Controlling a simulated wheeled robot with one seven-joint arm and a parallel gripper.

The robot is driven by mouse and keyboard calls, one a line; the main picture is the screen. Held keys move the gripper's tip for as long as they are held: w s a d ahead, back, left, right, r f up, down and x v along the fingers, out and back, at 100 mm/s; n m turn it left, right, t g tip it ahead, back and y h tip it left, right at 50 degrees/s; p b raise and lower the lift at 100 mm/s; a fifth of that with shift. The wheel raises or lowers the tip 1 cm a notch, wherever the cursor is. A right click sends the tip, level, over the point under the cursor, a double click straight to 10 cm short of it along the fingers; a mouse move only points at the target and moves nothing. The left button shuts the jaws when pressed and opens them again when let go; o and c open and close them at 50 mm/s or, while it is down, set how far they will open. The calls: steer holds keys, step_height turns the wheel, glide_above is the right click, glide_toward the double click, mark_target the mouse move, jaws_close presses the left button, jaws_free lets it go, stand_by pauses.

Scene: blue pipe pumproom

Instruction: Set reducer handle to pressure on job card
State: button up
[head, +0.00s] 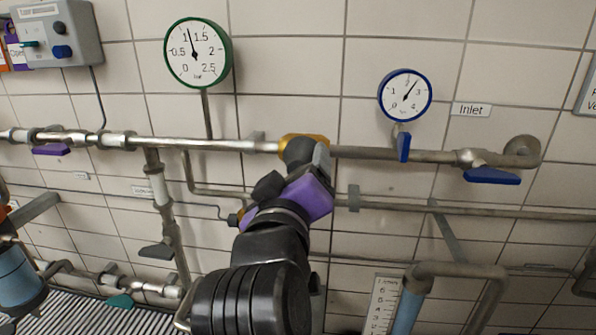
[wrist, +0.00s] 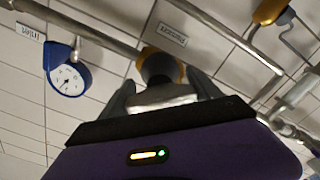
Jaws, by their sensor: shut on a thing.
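The reducer has a brass body (head: 303,138) on the upper pipe, with a dark knob-like handle below it. The brass (wrist: 160,52) and the dark handle (wrist: 158,72) also show in the wrist view. My gripper (head: 308,160) is shut on the handle, one finger on each side in the wrist view (wrist: 163,92). Its wrist hides part of the handle in the head view. The green-rimmed gauge (head: 205,70) stands left of the reducer; its needle points a little past 1 bar. The job card cannot be made out in either view.
A blue-rimmed gauge (head: 398,104) at the right, by the Inlet label (head: 471,110), reads between 2 and 3. Blue valve levers (head: 492,176) and a purple one (head: 51,150) sit along the upper pipe. A grey control box (head: 82,22) hangs upper left. A lower pipe crosses behind my arm.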

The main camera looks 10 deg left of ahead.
steer(key=shift+f, duration=0.1)
steer(key=m+b, duration=0.4)
steer(key=m, duration=0.2)
steer(key=shift+f+b, duration=0.1)
steer(key=shift+b, duration=0.3)
steer(key=m+b, duration=0.2)
steer(key=m, duration=0.1)
steer(key=shift+m, duration=0.3)
steer(key=shift+m+b, duration=1.2)
steer(key=shift+m, duration=0.3)
steer(key=o, duration=1.4)
steer(key=shift+r, duration=0.2)
